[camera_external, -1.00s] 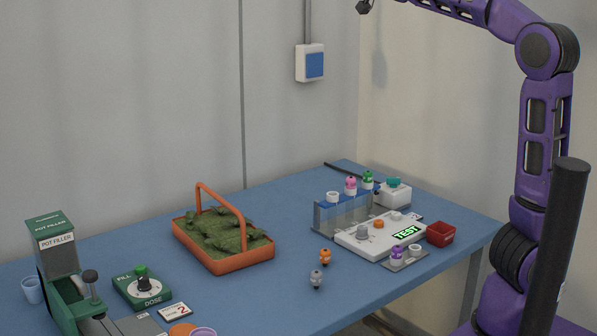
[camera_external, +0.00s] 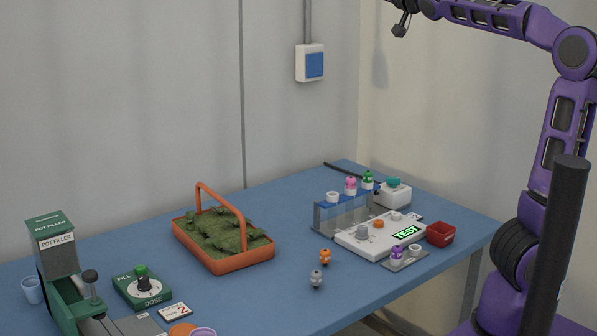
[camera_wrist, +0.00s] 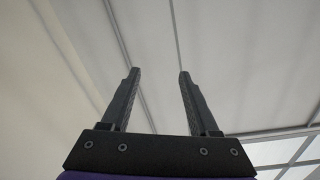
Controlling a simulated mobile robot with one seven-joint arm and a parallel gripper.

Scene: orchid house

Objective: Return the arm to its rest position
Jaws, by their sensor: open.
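My purple arm rises at the right of the external view, its upper part reaching left along the top edge. My gripper (camera_wrist: 160,78) is open and empty in the wrist view, its two dark fingers apart with only pale wall and roof panels behind them. In the external view, a small dark part at the arm's end shows near the top edge, high above the blue table and touching nothing. Parts of the wrist are cut off by that edge.
A wall box (camera_external: 310,62) hangs behind. The air above the table is clear.

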